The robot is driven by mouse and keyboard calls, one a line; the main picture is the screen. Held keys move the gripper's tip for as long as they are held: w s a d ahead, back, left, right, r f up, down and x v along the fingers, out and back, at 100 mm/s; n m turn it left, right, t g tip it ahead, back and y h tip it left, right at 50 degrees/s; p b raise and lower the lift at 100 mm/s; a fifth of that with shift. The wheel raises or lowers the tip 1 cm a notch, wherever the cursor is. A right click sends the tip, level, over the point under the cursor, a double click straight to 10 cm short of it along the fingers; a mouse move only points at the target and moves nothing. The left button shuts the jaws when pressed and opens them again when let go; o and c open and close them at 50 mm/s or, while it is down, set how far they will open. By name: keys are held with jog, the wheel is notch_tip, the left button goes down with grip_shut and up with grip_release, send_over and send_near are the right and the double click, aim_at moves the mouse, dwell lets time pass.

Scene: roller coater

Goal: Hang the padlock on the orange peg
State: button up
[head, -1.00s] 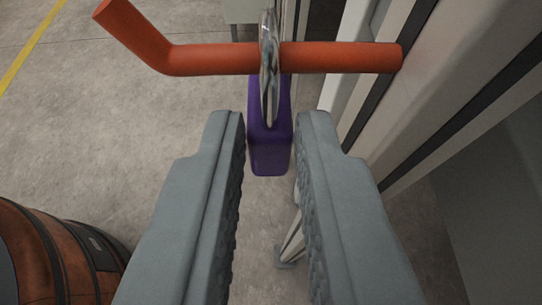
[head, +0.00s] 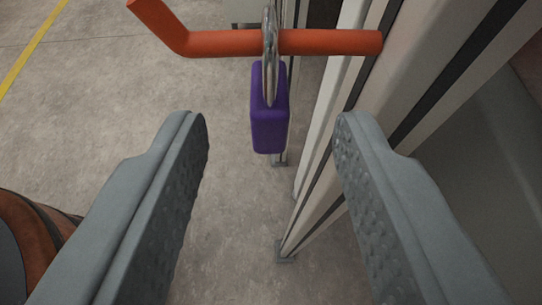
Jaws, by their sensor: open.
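The orange peg (head: 215,43) runs across the top of the head view, from a pale panel at the right to an upturned free end at the left. The padlock has a purple body (head: 269,125) and a shiny metal shackle (head: 270,50). The shackle is around the peg, and the body hangs below it, upright. My gripper (head: 270,135) is wide open and empty. Its grey fingers stand to the left and right of the padlock body, clear of it, with their tips nearer to me.
The pale panel (head: 440,70) with dark seams stands close at the right, behind my right finger. A brown barrel (head: 35,235) stands at the lower left. The concrete floor (head: 90,110) is open at the left, with a yellow line.

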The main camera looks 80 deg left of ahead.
jog(key=v, duration=1.6)
jog(key=s, duration=0.9)
jog(key=shift+a, duration=0.35)
